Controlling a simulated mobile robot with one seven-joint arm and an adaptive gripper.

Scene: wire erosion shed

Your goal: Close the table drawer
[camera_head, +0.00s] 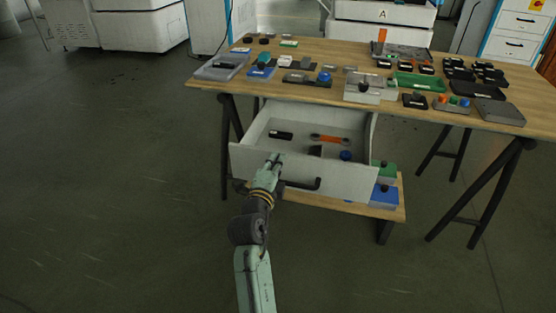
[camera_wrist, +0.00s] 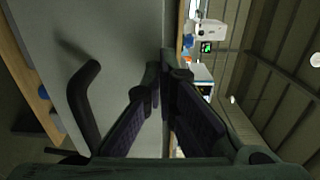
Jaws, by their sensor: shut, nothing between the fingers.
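The table drawer (camera_head: 345,182) is pulled out toward me from under the wooden table (camera_head: 215,85). Its pale grey front carries a black bar handle (camera_head: 302,185). My gripper (camera_head: 276,158) is at the upper edge of the drawer front, left of the handle. In the wrist view the drawer front (camera_wrist: 125,30) fills the left half, with the handle (camera_wrist: 84,100) left of my shut, empty fingers (camera_wrist: 168,68). The fingertips are at or very near the front panel; I cannot tell whether they touch it.
The drawer holds a black item (camera_head: 281,134), an orange-ended tool (camera_head: 330,139) and a blue item (camera_head: 346,155). Green (camera_head: 384,170) and blue (camera_head: 384,195) boxes stand on a low shelf (camera_head: 398,213) at right. Trestle legs flank the drawer. The floor at left is clear.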

